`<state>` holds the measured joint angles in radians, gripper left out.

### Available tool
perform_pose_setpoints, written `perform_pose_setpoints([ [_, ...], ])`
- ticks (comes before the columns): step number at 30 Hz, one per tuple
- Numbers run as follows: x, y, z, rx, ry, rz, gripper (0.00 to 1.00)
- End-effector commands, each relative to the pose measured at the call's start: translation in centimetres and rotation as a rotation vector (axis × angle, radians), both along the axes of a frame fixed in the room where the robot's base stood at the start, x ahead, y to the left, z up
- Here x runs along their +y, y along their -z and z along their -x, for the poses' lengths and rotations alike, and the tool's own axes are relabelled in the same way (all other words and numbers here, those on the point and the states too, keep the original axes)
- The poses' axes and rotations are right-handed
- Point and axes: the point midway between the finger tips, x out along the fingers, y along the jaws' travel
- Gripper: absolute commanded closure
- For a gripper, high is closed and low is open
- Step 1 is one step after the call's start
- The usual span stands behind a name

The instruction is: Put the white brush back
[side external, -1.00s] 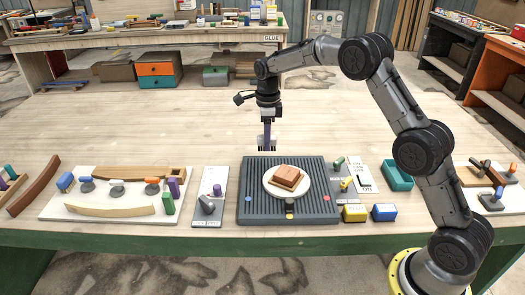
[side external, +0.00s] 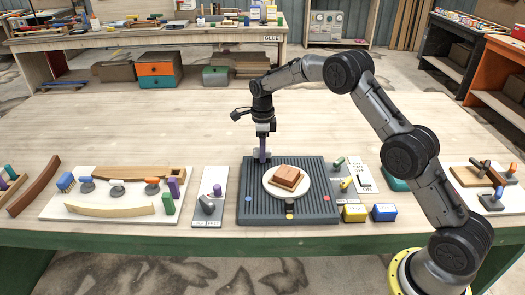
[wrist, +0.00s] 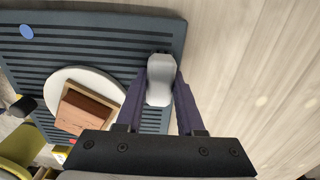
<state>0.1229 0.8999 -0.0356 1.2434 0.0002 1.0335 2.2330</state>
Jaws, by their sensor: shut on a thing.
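My gripper (wrist: 160,85), with purple fingers, is shut on a pale grey-white rounded piece (wrist: 160,88) at the far edge of the dark grooved panel (side external: 249,205). The piece has the shape of a small handle; I cannot tell for sure that it is the white brush. In the side view my gripper (side external: 262,158) points down at the panel's far left part, and its fingers hide the piece. A white round disc (side external: 268,191) on the panel bears a brown wooden block (side external: 287,177); both show beside my gripper in the wrist view.
A grey plate with a lever (side external: 208,204) stands beside the panel. Yellow (side external: 355,213) and blue (side external: 385,213) blocks are at the front right. The table behind the panel is clear.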

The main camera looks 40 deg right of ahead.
Motion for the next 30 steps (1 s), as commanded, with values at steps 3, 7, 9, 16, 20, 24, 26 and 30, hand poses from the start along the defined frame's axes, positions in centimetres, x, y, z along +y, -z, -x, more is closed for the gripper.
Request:
perform_pose_setpoints([
  [3, 0.0, 0.0, 0.0, 0.0, 0.0, 0.0, 0.45],
  [7, 0.0, 0.0, 0.0, 0.0, 0.0, 0.0, 0.33],
  [9, 0.0, 0.0, 0.0, 0.0, 0.0, 0.0, 0.33],
  [16, 0.0, -0.4, 0.0, -0.001, 0.0, 0.001, 0.33],
  [20, 0.0, -1.9, -0.1, -0.004, 0.0, 0.0, 0.33],
  [24, 0.0, -4.7, -0.1, -0.006, 0.0, 0.001, 0.33],
  [26, 0.0, -6.0, -0.1, -0.005, 0.0, 0.001, 0.33],
  [30, 0.0, -8.8, -0.1, -0.004, 0.0, 0.0, 0.33],
])
